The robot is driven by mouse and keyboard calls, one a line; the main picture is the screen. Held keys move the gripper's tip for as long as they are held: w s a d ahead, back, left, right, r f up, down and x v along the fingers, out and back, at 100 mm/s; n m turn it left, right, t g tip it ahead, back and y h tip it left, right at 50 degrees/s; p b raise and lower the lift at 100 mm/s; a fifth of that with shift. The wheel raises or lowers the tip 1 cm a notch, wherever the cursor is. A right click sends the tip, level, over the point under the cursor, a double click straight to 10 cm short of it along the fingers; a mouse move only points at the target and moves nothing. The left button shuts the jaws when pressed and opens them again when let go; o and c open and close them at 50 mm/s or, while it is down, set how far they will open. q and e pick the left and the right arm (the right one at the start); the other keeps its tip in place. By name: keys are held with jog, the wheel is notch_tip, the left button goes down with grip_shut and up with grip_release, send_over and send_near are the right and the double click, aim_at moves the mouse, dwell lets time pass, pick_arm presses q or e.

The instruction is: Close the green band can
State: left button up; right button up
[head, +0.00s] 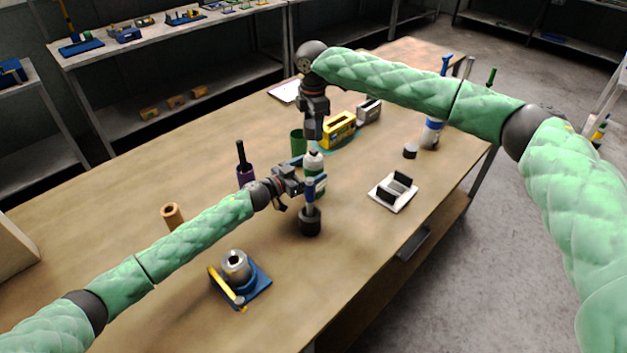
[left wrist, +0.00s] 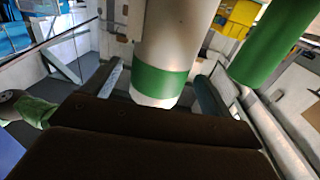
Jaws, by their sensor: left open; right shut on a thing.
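The green band can (head: 314,163) is pale grey-white with a green band and stands near the middle of the table. In the left wrist view the can (left wrist: 164,75) is upright in the picture, between the fingers of my left gripper (left wrist: 158,98). My left gripper (head: 303,184) is open around the can's side; contact cannot be told. My right gripper (head: 314,134) points down directly above the can and is shut on a small pale thing (head: 313,147), perhaps its lid. Whether that thing touches the can's top is unclear. The fingers and a blue-handled tool partly hide the can.
The blue-handled tool in a black holder (head: 310,222) stands in front of the can. A green cup (head: 298,142) and yellow box (head: 339,130) are behind. The table's front right is clear.

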aim_at(314, 150)
pick_arm(q)
jog(key=shift+x, duration=1.95)
jog(key=shift+s, duration=0.1)
jog(key=c, duration=1.5)
pick_arm(e)
jog(key=shift+d+f, duration=0.1)
jog(key=shift+f, duration=2.35)
jog(key=shift+f, duration=0.1)
jog(key=shift+f, duration=0.8)
jog(key=shift+f, duration=0.6)
jog(key=o, duration=1)
jog(key=shift+o, duration=0.2)
